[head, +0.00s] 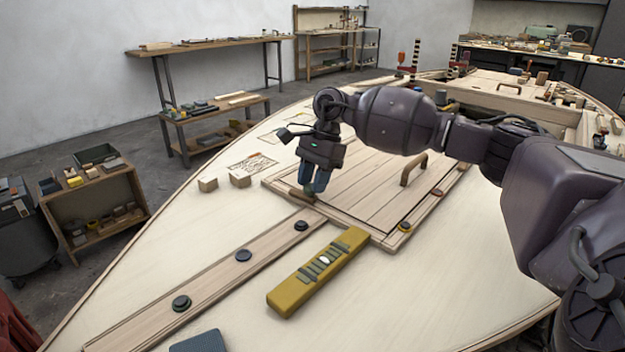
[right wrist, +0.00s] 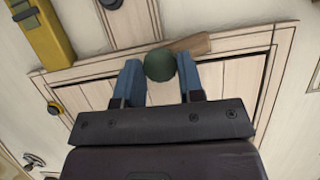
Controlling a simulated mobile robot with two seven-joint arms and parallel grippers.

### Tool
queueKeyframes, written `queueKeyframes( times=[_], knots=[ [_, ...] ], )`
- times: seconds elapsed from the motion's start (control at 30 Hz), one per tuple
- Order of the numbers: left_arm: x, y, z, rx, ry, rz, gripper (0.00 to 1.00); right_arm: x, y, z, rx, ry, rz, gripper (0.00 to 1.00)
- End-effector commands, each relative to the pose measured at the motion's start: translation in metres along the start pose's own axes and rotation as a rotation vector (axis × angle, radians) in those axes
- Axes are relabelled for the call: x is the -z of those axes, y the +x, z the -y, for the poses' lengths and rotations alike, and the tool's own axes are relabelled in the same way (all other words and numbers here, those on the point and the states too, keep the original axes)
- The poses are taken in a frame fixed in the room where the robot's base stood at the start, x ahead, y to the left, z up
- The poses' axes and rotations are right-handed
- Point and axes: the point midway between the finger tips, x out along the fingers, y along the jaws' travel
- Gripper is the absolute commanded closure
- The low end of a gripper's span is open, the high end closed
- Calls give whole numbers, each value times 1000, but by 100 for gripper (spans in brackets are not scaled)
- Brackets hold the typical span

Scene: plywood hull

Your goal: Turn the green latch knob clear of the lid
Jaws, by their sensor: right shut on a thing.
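The green latch knob (right wrist: 160,65) sits between the two blue fingers of my right gripper (right wrist: 161,80), which is shut on it. A short wooden latch bar (right wrist: 192,44) runs from the knob to the upper right, along the lid's edge; I cannot tell whether it overlaps the lid. In the head view my right gripper (head: 315,188) points down at the near left corner of the plank lid (head: 365,185), and the bar (head: 300,196) shows beside the fingers. The fingers hide the knob there. The lid lies flat in its frame. My left gripper is not in view.
A wooden handle (head: 413,168) stands up from the lid. A yellow-ringed knob (head: 404,226) is at the near right corner. A yellow block with slats (head: 315,275) lies in front. Two small wood blocks (head: 240,180) stand left of the lid.

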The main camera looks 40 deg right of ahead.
Motion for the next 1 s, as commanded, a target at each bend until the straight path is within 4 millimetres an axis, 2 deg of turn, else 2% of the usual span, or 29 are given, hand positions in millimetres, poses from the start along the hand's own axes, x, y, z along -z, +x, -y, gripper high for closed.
queueKeyframes(
  times=[0.03,0.2,0.57,0.67,1.0],
  knots=[
    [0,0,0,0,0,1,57,0,0,0,-1,-1,-1,63],
    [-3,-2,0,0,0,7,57,0,0,0,-1,0,0,39],
    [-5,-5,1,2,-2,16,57,0,-6,0,2,0,0,39],
    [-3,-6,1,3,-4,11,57,-1,-19,0,4,1,-1,39],
    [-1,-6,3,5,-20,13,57,-1,-80,0,5,0,0,39]
  ],
)
